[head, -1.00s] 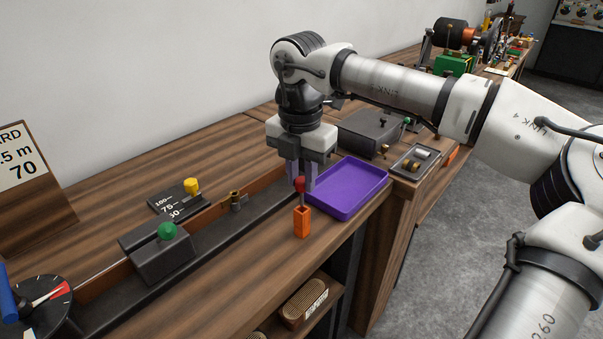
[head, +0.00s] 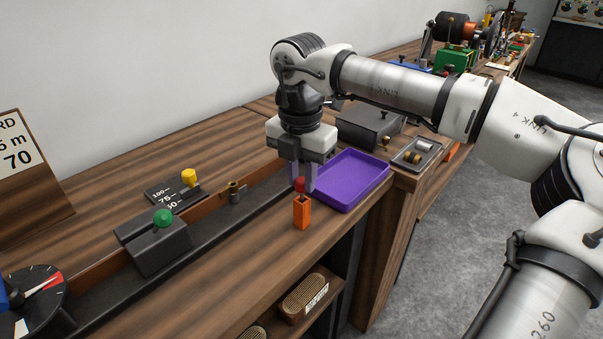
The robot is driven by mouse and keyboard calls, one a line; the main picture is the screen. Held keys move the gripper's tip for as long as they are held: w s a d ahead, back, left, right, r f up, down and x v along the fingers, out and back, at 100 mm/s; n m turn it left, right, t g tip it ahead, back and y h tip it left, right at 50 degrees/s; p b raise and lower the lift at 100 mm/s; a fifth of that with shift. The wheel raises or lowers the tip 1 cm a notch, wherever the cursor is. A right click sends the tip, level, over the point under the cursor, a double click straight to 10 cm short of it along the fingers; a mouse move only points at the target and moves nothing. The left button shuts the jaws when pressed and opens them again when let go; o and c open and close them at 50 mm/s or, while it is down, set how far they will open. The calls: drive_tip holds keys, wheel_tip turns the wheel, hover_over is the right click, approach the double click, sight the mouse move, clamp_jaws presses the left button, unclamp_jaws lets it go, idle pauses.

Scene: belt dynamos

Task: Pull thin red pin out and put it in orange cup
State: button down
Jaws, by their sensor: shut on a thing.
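The thin red pin (head: 300,184) shows its red head between the fingers of my gripper (head: 301,186). My gripper points down and is shut on the pin. The orange cup (head: 302,213) is a small, narrow upright box on the wooden bench, directly below the gripper. The pin's lower part is at the cup's mouth and seems to reach into it; how deep I cannot tell.
A purple tray (head: 350,181) lies just right of the cup, close to my fingers. The bench's front edge is near the cup.

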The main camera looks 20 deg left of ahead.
sight(300, 182)
drive_tip(key=shift+f+b, duration=0.85)
drive_tip(key=shift+f, duration=0.25)
drive_tip(key=c, duration=1.1)
unclamp_jaws()
drive_tip(key=shift+c, duration=0.2)
drive_tip(key=shift+r, duration=0.15)
wheel_tip(300, 182, up, 14)
drive_tip(key=shift+s+f, duration=0.2)
